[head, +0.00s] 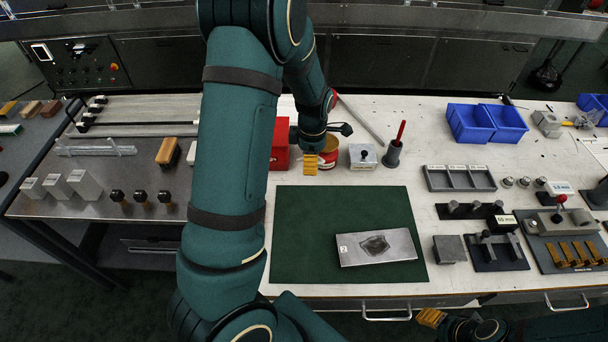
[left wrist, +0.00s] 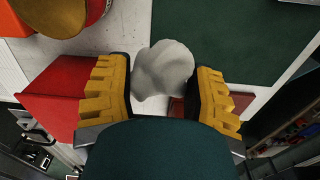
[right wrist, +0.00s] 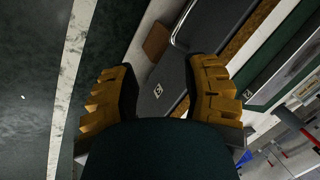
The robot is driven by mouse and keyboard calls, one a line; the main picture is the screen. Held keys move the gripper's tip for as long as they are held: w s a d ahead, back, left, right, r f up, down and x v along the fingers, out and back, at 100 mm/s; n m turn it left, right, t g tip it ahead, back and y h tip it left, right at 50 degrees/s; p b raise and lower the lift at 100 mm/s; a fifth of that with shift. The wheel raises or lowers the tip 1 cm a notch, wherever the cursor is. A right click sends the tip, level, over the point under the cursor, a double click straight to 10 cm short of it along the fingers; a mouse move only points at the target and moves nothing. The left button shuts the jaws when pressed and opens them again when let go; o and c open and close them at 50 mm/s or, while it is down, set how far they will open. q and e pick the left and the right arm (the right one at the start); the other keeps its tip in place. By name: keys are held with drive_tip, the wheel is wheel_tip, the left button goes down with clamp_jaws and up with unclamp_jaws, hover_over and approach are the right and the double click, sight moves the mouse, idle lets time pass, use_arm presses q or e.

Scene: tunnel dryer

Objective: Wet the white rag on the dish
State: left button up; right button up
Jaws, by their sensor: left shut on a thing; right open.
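The white rag (left wrist: 163,72) is a crumpled lump between the fingers of my left gripper (left wrist: 165,92), which is shut on it. In the head view my left gripper (head: 311,163) is above the back edge of the green mat; I cannot make out the rag there. The dish (head: 332,148) looks brass-coloured on a round red body, just behind and right of that gripper. In the left wrist view the dish (left wrist: 65,12) is at the top left, apart from the rag. My right gripper (head: 432,318) is low at the table's front, open and empty (right wrist: 160,95).
A red box (head: 280,150) stands left of the dish. A grey lidded box (head: 363,157) and a dark holder with a red handle (head: 392,154) stand to its right. A metal plate (head: 376,248) lies on the green mat (head: 310,220). The mat's rear part is clear.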

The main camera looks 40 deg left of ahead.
use_arm(q)
drive_tip(key=w+a+r+p, duration=0.1)
drive_tip(key=w, duration=0.3)
drive_tip(key=w+a+r+p, duration=0.1)
drive_tip(key=w, duration=0.3)
drive_tip(key=w+a+r+p, duration=0.1)
drive_tip(key=w+r, duration=0.1)
drive_tip(key=w, duration=0.2)
drive_tip(key=shift+a, duration=0.4)
drive_tip(key=shift+f+b, duration=2.1)
drive_tip(key=shift+f, duration=0.95)
drive_tip(key=shift+f+b, duration=0.55)
drive_tip(key=shift+f, duration=0.5)
drive_tip(key=shift+r+p, duration=2.6)
drive_tip(key=shift+r, duration=0.95)
